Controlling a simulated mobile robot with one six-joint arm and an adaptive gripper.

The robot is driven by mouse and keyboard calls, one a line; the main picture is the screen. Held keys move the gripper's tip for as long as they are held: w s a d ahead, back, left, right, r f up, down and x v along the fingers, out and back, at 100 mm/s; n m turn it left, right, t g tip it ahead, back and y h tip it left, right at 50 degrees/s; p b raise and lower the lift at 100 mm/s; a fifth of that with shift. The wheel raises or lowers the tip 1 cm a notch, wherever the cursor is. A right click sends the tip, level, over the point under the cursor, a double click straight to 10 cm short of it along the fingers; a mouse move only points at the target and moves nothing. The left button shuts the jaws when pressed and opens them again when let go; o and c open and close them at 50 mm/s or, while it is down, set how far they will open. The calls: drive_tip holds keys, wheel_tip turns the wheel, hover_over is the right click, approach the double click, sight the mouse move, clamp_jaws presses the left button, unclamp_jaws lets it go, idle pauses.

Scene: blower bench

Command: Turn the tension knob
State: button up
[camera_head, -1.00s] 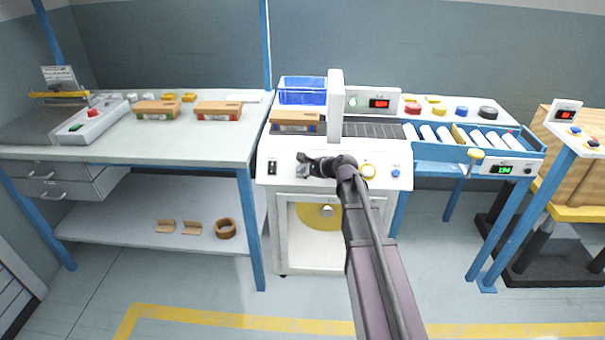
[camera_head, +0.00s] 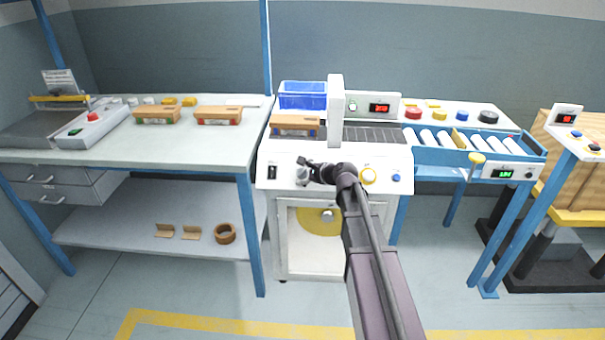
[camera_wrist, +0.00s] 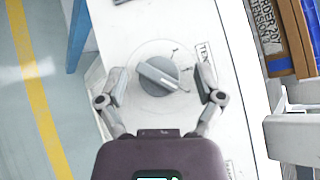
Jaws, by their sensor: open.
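The tension knob is a grey round dial (camera_wrist: 158,76) with a raised bar grip, set on the white front panel with tick marks and partly visible lettering beside it. In the wrist view my gripper (camera_wrist: 160,82) is open, with one finger on each side of the knob. Gaps show between the fingers and the knob. In the head view the knob (camera_head: 302,176) shows at the left of my gripper (camera_head: 306,168), which reaches over the white machine's front panel (camera_head: 280,184).
A boxed item (camera_head: 295,121) and an upright white post (camera_head: 335,110) stand behind the panel.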

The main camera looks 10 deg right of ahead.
drive_tip(key=shift+r+p, duration=0.1)
drive_tip(key=shift+p, duration=0.2)
